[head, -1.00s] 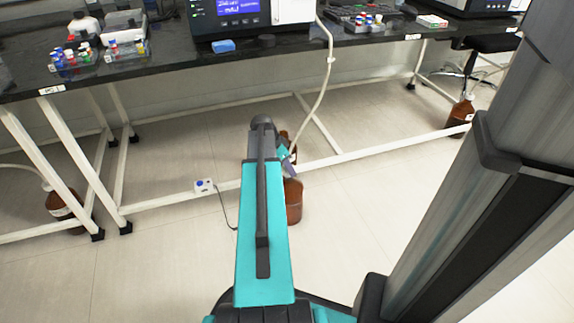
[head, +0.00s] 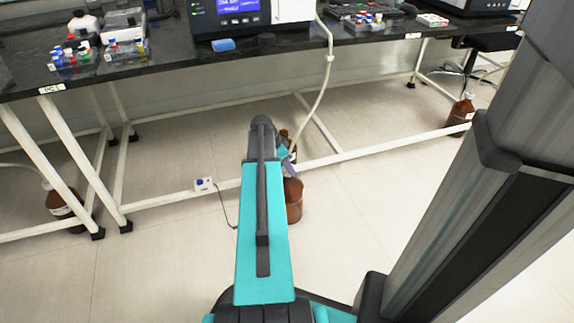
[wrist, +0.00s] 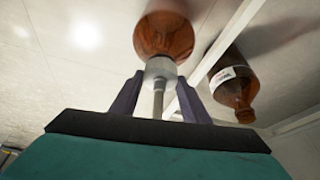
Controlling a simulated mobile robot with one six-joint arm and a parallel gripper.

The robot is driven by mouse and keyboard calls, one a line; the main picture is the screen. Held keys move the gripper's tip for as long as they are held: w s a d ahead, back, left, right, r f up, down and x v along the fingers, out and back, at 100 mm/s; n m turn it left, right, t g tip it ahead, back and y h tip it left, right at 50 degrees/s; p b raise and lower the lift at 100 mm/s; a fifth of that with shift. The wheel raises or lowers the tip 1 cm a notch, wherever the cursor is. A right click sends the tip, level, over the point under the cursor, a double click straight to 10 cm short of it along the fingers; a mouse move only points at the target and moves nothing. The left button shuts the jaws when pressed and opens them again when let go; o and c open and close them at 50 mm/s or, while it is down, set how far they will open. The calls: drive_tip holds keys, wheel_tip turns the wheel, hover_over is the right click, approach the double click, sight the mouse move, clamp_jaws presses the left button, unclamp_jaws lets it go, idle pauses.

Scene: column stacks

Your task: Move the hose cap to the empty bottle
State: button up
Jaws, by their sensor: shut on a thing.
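The hose cap (wrist: 160,70) is whitish, with a thin tube running from it. It lies between the two purple fingers of my gripper (wrist: 158,97), which is shut on it. Directly beyond it in the wrist view is an amber bottle (wrist: 165,32); I cannot tell whether the cap touches its mouth. A second amber bottle (wrist: 237,72), with a white label and an uncapped mouth, stands to the right. In the head view my gripper (head: 287,153) is just above the front bottle (head: 293,203); the other bottle (head: 285,134) is partly hidden behind it. Which bottle is empty is unclear.
A pale hose (head: 327,80) hangs from the bench (head: 390,40) towards my gripper. A white frame bar (head: 370,150) runs low past the bottles. More amber bottles stand at left (head: 62,207) and right (head: 461,112). A small switch box (head: 204,184) with a cable lies left.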

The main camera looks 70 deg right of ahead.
drive_tip(key=shift+f, duration=0.2)
idle(0.3)
drive_tip(key=o, duration=1.1)
drive_tip(key=shift+r, duration=0.15)
drive_tip(key=p+v, duration=0.5)
drive_tip(key=v, duration=0.8)
drive_tip(key=shift+w+a+r, duration=0.1)
drive_tip(key=shift+w+r, duration=0.1)
